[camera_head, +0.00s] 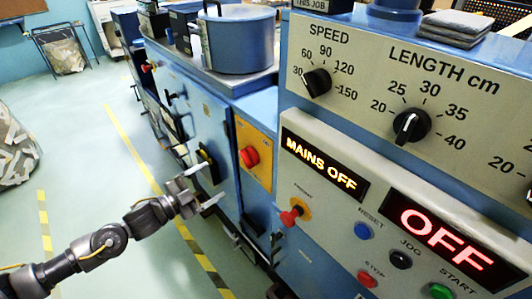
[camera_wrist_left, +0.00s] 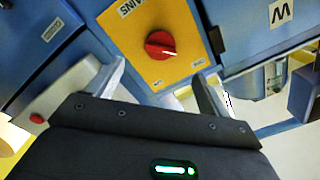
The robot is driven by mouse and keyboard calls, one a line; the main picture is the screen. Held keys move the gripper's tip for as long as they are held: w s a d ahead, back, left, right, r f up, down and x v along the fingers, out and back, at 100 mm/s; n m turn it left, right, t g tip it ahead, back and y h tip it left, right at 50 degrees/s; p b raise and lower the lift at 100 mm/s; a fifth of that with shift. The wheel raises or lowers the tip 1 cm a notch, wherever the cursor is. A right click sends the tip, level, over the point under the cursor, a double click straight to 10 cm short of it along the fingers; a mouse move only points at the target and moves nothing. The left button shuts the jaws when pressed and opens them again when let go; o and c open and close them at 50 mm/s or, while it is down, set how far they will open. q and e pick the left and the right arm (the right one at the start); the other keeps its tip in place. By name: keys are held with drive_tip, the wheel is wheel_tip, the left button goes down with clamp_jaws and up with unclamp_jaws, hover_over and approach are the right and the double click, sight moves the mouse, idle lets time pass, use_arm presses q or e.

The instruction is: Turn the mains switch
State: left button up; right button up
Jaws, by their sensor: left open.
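The mains switch (camera_head: 249,157) is a red rotary knob on a yellow plate (camera_head: 262,143) on the side of the blue machine. In the left wrist view the red knob (camera_wrist_left: 160,44) sits on its yellow plate, partly lettered "MAINS", beyond and between my fingertips. My left gripper (camera_head: 210,183) is open and empty, to the left of and lower than the switch in the head view, apart from it. It also shows in the left wrist view (camera_wrist_left: 160,70), with a finger on each side. A display (camera_head: 325,165) reads "MAINS OFF". My right gripper is not in view.
A control panel at right carries speed (camera_head: 317,82) and length dials (camera_head: 411,126), a red "OFF" display (camera_head: 440,235), several buttons and another red knob (camera_head: 292,215) on yellow. A blue drum (camera_head: 240,40) stands on the machine. Open floor (camera_head: 90,130) lies left.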

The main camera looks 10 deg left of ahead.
sight(243, 160)
use_arm(q)
drive_tip(key=p+x, duration=0.1)
drive_tip(key=x, duration=0.2)
drive_tip(key=p+x, duration=0.1)
drive_tip(key=x, duration=0.2)
drive_tip(key=r+p+x, duration=0.1)
drive_tip(key=x, duration=0.3)
drive_tip(key=shift+s+d, duration=0.1)
drive_tip(key=shift+s, duration=0.05)
drive_tip(key=shift+w+d, duration=0.4)
drive_tip(key=shift+w, duration=0.05)
drive_tip(key=c, duration=1)
drive_tip(key=shift+f, duration=0.1)
